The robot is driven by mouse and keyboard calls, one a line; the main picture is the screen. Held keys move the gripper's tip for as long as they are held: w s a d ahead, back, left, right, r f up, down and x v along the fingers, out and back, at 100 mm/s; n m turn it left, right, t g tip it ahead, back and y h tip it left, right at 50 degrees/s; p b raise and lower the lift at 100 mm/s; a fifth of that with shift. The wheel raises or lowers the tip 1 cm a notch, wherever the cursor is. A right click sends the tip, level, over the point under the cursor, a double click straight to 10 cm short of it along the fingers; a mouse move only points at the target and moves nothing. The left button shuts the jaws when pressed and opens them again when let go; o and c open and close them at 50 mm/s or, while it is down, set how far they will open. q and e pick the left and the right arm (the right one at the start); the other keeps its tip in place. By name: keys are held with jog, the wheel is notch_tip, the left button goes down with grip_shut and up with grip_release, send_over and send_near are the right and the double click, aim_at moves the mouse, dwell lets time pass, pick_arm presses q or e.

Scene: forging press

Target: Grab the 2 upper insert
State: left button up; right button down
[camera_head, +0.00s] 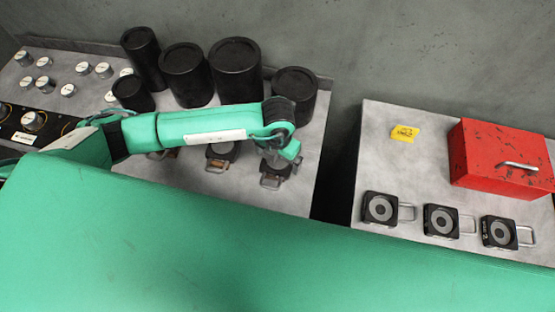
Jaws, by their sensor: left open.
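My left arm reaches in from the left, with my left gripper (279,163) at its end, pointing down over the left table. The gripper is small here and its fingers are partly hidden by its wrist; it is open. Under and beside it is a dark insert with a metal handle (270,182), partly covered. A second dark insert (220,152) lies just left of it, and another handled piece (168,154) is mostly hidden behind my arm. Whether the fingers touch the insert I cannot tell. On the right table lie three black square inserts with grey rings: left (380,208), middle (440,221), right (499,232). My right gripper is not visible.
Several black cylinders (236,68) stand at the back of the left table (306,165). Round knobs (68,90) lie at its left. A red toolbox (500,158) and a yellow tag (404,133) are on the right table (376,150). A gap separates the tables.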

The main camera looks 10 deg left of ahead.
pick_arm(q)
jog(key=c, duration=1.8)
jog(key=shift+w+r, duration=0.1)
jog(key=shift+r, duration=0.1)
jog(key=shift+c, duration=0.4)
